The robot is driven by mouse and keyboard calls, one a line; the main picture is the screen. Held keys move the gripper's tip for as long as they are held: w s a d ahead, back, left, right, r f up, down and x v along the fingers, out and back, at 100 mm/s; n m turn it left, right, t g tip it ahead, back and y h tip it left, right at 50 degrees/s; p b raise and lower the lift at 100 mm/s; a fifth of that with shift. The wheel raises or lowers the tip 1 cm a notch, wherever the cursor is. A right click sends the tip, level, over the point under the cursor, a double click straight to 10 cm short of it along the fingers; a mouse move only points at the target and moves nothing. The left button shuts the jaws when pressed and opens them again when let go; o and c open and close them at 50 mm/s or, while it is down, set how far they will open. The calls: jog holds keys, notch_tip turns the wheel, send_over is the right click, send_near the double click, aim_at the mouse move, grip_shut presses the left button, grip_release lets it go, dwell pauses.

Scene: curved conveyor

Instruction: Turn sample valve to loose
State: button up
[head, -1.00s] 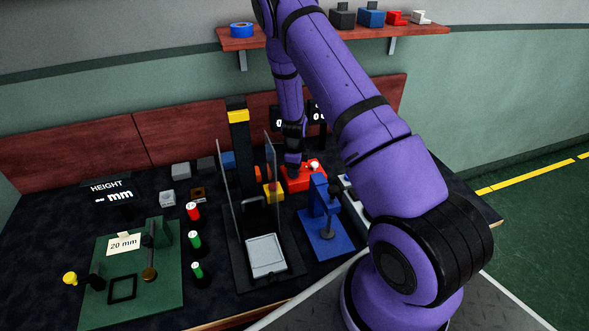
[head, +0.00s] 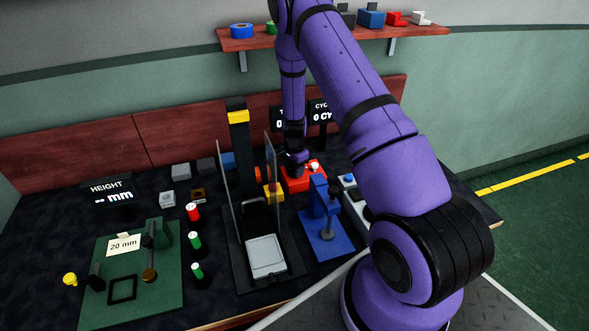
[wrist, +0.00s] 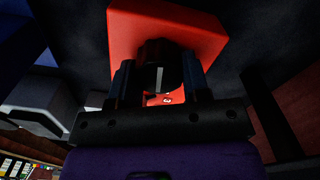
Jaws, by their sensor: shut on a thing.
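The sample valve appears to be the red block (head: 297,185) at the back of the bench, left of the blue press-like stand. In the wrist view the red block (wrist: 135,32) carries a black round knob (wrist: 158,76) with a white line mark. My gripper (wrist: 161,82) is shut on this knob, one finger on each side. The white line lies roughly along the picture's vertical. In the head view my gripper (head: 296,160) reaches down onto the red block and hides the knob. Lettering on the block is mostly hidden and cannot be read.
A blue stand (head: 325,220) is close in front of the red block. A clear-walled fixture (head: 265,257) stands to its left. A box with a blue button (head: 348,178) is at the right. Display panels stand behind my wrist. A shelf (head: 300,37) hangs above.

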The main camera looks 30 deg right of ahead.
jog(key=n, duration=0.3)
jog(key=shift+w+n, duration=0.1)
jog(key=shift+n, duration=0.3)
jog(key=n, duration=0.4)
jog(key=shift+n, duration=0.3)
jog(key=n, duration=0.4)
jog(key=shift+w+a, duration=0.1)
jog(key=shift+w, duration=0.05)
jog(key=shift+a+n, duration=0.1)
jog(key=shift+n, duration=1.7)
jog(key=o, duration=0.9)
jog(key=shift+o, duration=0.2)
notch_tip(320, 180, up, 11)
